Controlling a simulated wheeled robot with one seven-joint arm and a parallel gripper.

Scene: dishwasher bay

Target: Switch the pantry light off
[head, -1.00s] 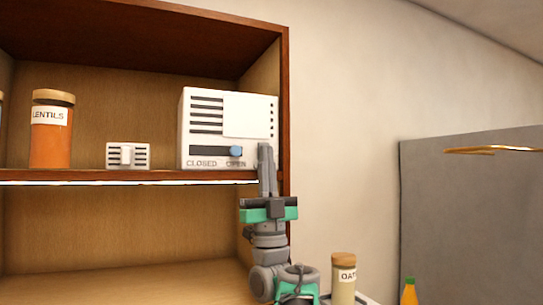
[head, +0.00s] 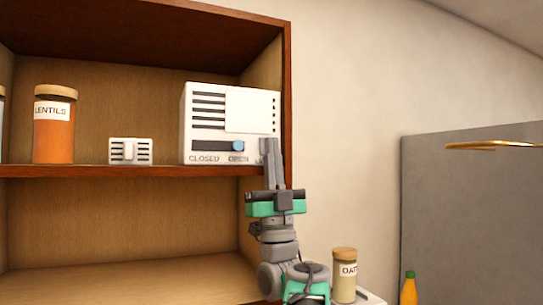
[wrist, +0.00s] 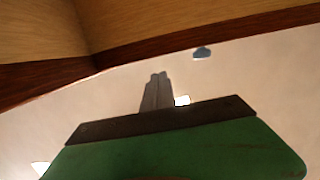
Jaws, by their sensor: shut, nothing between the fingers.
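In the head view a small white louvred plate (head: 130,151) with a pale upright piece in its middle stands on the shelf; it may be the light switch. A white box (head: 252,112) to its right has slots, the word CLOSED and a blue slider knob (head: 238,145) toward its right. The strip under the shelf edge (head: 120,171) shows no light. My gripper (head: 270,142) is shut and empty, pointing up before the box's lower right corner; contact cannot be told. Its closed fingers also show in the wrist view (wrist: 158,90).
A lentils jar (head: 54,125) stands left on the shelf. The cabinet's right side wall (head: 286,90) is close to my gripper. An oats jar (head: 344,275) and an orange bottle (head: 409,289) stand low on the right. The lower compartment's visible part is empty.

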